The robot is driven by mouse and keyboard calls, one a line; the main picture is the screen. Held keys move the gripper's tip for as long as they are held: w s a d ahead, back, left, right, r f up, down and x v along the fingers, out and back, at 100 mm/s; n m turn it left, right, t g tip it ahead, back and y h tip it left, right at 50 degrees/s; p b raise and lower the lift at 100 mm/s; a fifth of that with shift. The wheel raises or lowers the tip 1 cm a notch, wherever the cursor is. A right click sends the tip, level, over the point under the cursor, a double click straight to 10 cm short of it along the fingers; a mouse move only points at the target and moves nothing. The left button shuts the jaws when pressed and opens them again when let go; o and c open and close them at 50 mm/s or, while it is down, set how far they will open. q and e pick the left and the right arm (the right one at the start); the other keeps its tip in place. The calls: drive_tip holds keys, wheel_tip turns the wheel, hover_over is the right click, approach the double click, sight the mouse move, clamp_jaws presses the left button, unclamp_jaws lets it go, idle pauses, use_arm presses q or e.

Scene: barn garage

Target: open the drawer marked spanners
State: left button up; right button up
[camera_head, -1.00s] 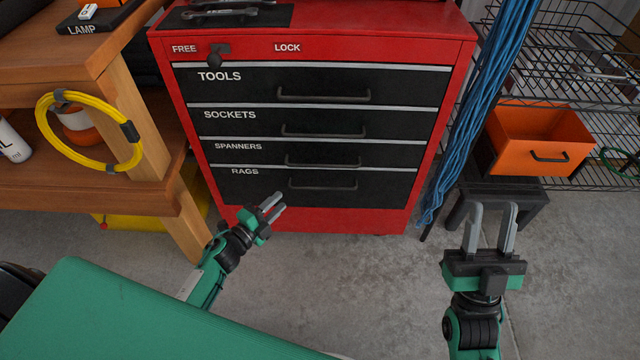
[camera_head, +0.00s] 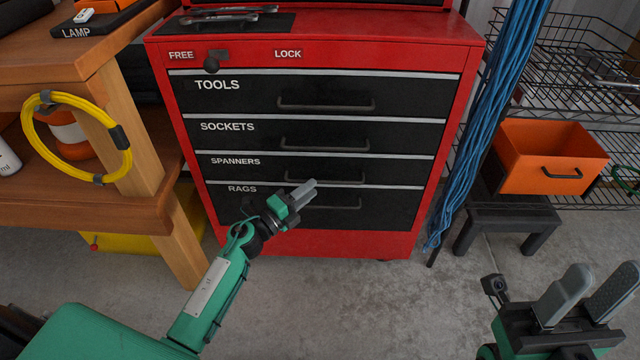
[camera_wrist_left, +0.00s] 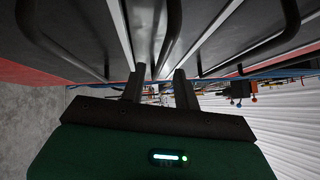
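The red tool cabinet (camera_head: 455,110) has black drawers marked tools, sockets, spanners and rags, all closed. The spanners drawer (camera_head: 400,172) is third from the top; its dark bar handle (camera_head: 345,181) is partly behind my left fingertips in the head view. My left gripper (camera_head: 305,190) is in front of the rags drawer (camera_head: 385,210), its fingertips just below the spanners handle. My right gripper (camera_head: 600,285) is open and empty at the lower right.
A lock lever (camera_head: 212,62) sits at the FREE side of the cabinet's top strip. A wooden bench (camera_head: 150,210) with a yellow hose coil (camera_head: 37,150) stands left. Blue ropes (camera_head: 490,110) hang right, near an orange bin (camera_head: 550,180) on a black stool (camera_head: 512,213). Floor before the cabinet is clear.

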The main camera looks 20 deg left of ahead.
sight(320, 181)
use_arm(q)
drive_tip(key=shift+x, duration=2.3)
clamp_jaws()
